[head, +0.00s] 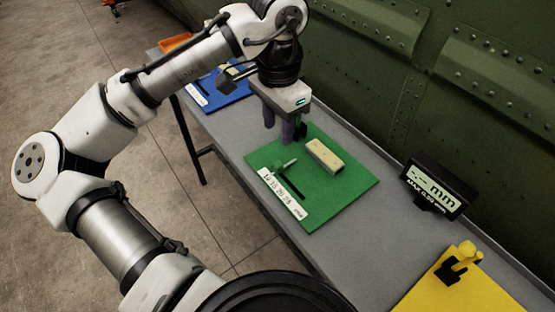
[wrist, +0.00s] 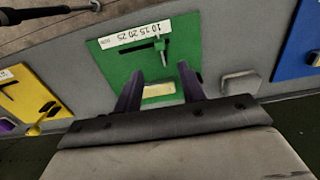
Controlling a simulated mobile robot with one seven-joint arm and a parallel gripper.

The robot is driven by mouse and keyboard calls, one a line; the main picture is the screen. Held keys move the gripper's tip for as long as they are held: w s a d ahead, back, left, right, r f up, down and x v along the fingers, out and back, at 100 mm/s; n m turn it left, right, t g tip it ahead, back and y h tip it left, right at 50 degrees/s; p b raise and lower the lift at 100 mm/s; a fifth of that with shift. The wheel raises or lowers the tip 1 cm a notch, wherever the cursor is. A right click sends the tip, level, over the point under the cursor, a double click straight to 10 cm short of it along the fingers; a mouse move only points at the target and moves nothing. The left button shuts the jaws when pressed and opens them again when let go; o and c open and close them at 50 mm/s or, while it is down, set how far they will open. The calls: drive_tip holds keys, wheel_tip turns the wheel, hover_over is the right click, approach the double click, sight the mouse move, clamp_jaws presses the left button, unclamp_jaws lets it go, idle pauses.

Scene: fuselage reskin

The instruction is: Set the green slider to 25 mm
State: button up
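The green board (head: 345,195) lies on the grey bench, with a dark slot and a white scale strip (head: 283,194) marked 10, 15, 20, 25. The green slider (head: 283,165) has a pale handle and stands at the slot's upper-left end, by the low numbers; it also shows in the wrist view (wrist: 161,46). My gripper (head: 284,138) is above the board's far edge, apart from the slider. In the wrist view its two purple fingers (wrist: 158,72) are spread with nothing gripped. A beige block (head: 325,156) on the board shows between them, below.
A display (head: 437,185) reading "--- mm" stands right of the green board. A yellow board (head: 470,285) with a yellow part is at the front right. A blue board (head: 222,92) and orange bin (head: 175,42) are farther back. A riveted green wall runs behind the bench.

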sight(278, 164)
wheel_tip(278, 164, down, 11)
drive_tip(key=shift+f, duration=0.1)
idle(0.3)
clamp_jaws()
drive_tip(key=shift+p, duration=0.3)
